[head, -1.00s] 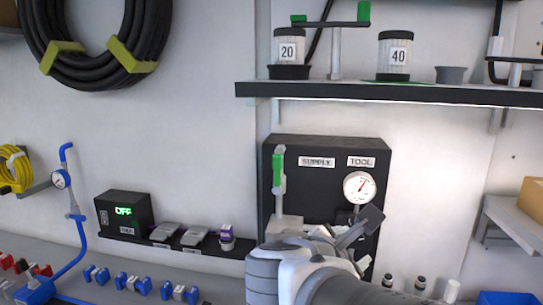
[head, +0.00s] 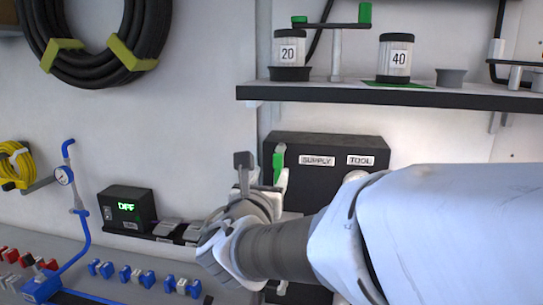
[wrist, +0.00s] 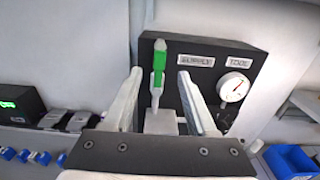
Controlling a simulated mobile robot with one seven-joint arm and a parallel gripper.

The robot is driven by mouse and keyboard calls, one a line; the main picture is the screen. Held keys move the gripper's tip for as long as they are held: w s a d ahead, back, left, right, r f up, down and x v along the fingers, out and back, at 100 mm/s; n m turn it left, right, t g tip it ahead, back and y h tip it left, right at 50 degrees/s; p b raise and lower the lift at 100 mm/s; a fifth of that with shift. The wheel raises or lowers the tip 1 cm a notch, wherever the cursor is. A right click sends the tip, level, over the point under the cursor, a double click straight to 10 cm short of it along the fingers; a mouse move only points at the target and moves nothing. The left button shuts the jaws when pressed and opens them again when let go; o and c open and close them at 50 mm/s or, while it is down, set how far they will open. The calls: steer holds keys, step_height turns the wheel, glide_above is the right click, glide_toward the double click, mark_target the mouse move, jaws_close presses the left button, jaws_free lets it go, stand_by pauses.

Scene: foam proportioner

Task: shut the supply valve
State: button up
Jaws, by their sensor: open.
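The supply valve has a green-tipped lever (head: 279,163) standing upright at the left of a black panel (head: 330,185), beside the SUPPLY label (head: 318,160). In the wrist view the green lever (wrist: 159,62) rises from a pale block (wrist: 161,121). My gripper (head: 264,177) is open and empty at the left of the panel. In the wrist view its two fingers (wrist: 160,84) stand either side of the lever's line, with clear gaps on both sides. I cannot tell whether the fingertips reach around the lever or stop short of it.
A round gauge (wrist: 233,87) sits under the TOOL label, mostly hidden by my arm in the head view. A shelf (head: 390,97) with jars overhangs the panel. A black box with a green display (head: 126,208) stands left. A blue bin (wrist: 291,162) is lower right.

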mark_target(277, 159)
steer(key=w, duration=0.3)
steer(key=w+d+p, duration=0.1)
steer(key=w, duration=0.3)
steer(key=w+d, duration=0.1)
steer(key=w, duration=0.2)
steer(key=shift+w+p, duration=0.2)
steer(key=shift+p, duration=0.1)
jaws_close()
stand_by(0.9)
